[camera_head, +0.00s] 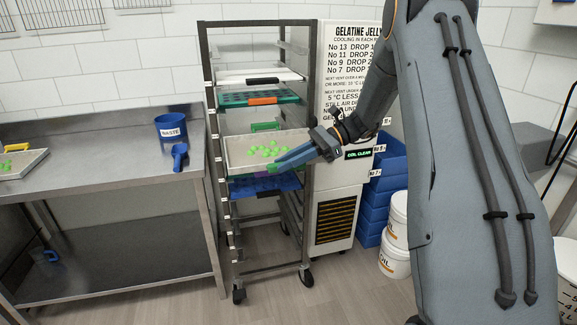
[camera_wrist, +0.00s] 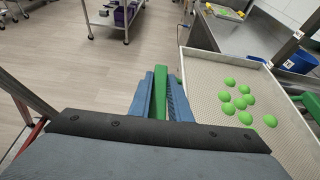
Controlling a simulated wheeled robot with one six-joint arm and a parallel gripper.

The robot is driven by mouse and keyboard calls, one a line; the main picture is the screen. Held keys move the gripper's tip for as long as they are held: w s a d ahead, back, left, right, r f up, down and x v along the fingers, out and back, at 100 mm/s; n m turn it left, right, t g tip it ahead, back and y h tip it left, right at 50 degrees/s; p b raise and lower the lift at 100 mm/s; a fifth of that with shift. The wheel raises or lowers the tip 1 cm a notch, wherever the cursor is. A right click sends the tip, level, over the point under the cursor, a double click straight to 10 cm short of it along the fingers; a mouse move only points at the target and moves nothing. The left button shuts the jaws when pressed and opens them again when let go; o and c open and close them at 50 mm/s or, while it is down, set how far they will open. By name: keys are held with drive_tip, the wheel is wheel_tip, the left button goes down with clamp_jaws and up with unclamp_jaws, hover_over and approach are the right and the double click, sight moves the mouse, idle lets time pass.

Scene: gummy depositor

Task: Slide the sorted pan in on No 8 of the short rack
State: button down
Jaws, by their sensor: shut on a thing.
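The sorted pan (camera_head: 239,158) is a pale shallow tray with several green gummies on it. It sits level across the front of the short rack (camera_head: 210,105), about mid-height; how far it is inside the runners I cannot tell. My gripper (camera_head: 275,166) has blue fingers shut at the pan's right front side. In the wrist view, my gripper (camera_wrist: 159,90) is shut on the pan's green handle (camera_wrist: 159,95), and the pan (camera_wrist: 213,92) extends to the right. The No 8 label cannot be read.
Above the pan the rack holds a white pan (camera_head: 232,77) and a green pan (camera_head: 232,99); a blue one (camera_head: 278,186) is just below. A steel bench (camera_head: 110,150) with a blue waste tub (camera_head: 171,126) stands left. A cooling cabinet (camera_head: 336,190) and blue crates (camera_head: 375,213) stand right.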

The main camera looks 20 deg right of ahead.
sight(271, 144)
drive_tip(key=shift+w+b, duration=0.65)
drive_tip(key=shift+w, duration=1.25)
drive_tip(key=shift+w+f+b, duration=0.1)
drive_tip(key=shift+w+b, duration=0.55)
drive_tip(key=shift+w, duration=0.45)
drive_tip(key=shift+w+f+b, duration=0.1)
drive_tip(key=shift+w+b, duration=1.95)
drive_tip(key=shift+w, duration=1.25)
drive_tip(key=w+b, duration=0.8)
drive_tip(key=shift+w+f, duration=0.15)
drive_tip(key=shift+w+b, duration=0.3)
drive_tip(key=shift+b, duration=0.2)
drive_tip(key=shift+r, duration=0.2)
